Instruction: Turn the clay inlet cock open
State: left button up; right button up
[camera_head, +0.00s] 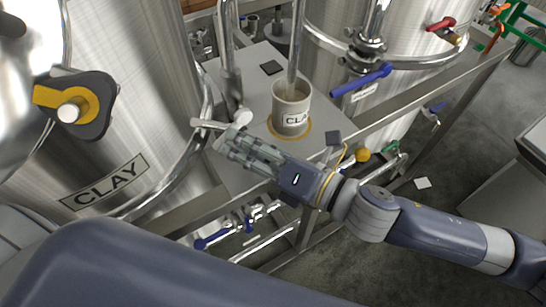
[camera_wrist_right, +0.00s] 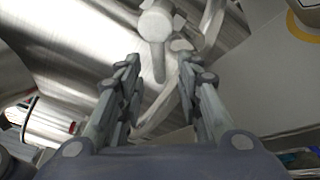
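The clay inlet cock (camera_head: 238,118) is a pale fitting with a light lever (camera_head: 205,123), beside the steel tank (camera_head: 150,90) labelled CLAY. In the right wrist view the cock (camera_wrist_right: 154,24) is at the top centre, its pale lever pointing down towards the gap between my fingers. My right gripper (camera_head: 226,140) is just in front of the lever in the head view. Its two fingers (camera_wrist_right: 159,60) are spread apart, with no visible contact on the lever. Whether the lever tip lies between the fingertips or beyond them is hard to tell. My left gripper is not in view.
A beige cup (camera_head: 291,108) with a partly hidden label stands on the grey platform, right of my right gripper. A second tank (camera_head: 400,35) with a blue-handled valve (camera_head: 361,80) stands at the back right. More blue-handled valves (camera_head: 212,241) sit below.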

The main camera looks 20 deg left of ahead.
jog(key=v, duration=0.7)
jog(key=shift+d, duration=0.2)
